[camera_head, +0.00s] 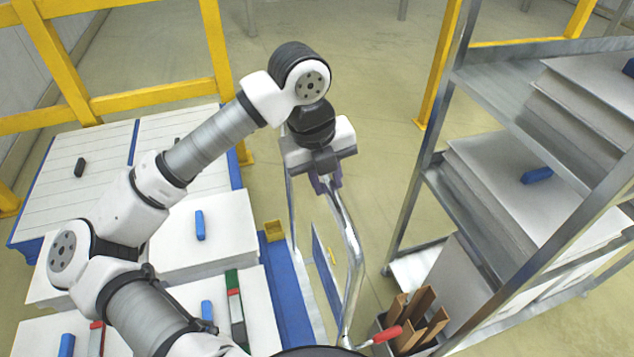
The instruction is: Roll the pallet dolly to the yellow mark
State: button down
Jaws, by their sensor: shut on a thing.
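My gripper (326,184) is shut on the top of a bent chrome tube handle (352,262), near the picture's centre. The handle runs down toward the bottom edge, and a second thin upright shows left of it. I take this as the handle of the pallet dolly. A narrow blue panel (322,268) shows between the uprights, low down. The dolly's deck and wheels cannot be made out clearly. I cannot pick out a yellow floor mark with certainty.
White stacks (205,232) with blue blocks stand at left beside a blue-edged table (70,190). A metal shelf rack (425,185) with white stacks stands close at right. Yellow rails (150,98) cross behind. Open floor (370,90) lies beyond my gripper.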

jog(key=shift+w+d, duration=0.1)
jog(key=shift+d, duration=0.2)
jog(key=c, duration=1.6)
grip_release()
jog(key=shift+d, duration=0.1)
jog(key=shift+c, duration=0.2)
jog(key=o, duration=0.4)
jog(key=shift+a, duration=0.2)
notch_tip(320, 180, up, 14)
jog(key=a+b, duration=0.2)
jog(key=shift+s+a+f, duration=0.2)
jog(key=shift+s+a, duration=0.1)
jog(key=shift+s, duration=0.15)
jog(key=shift+d, duration=0.1)
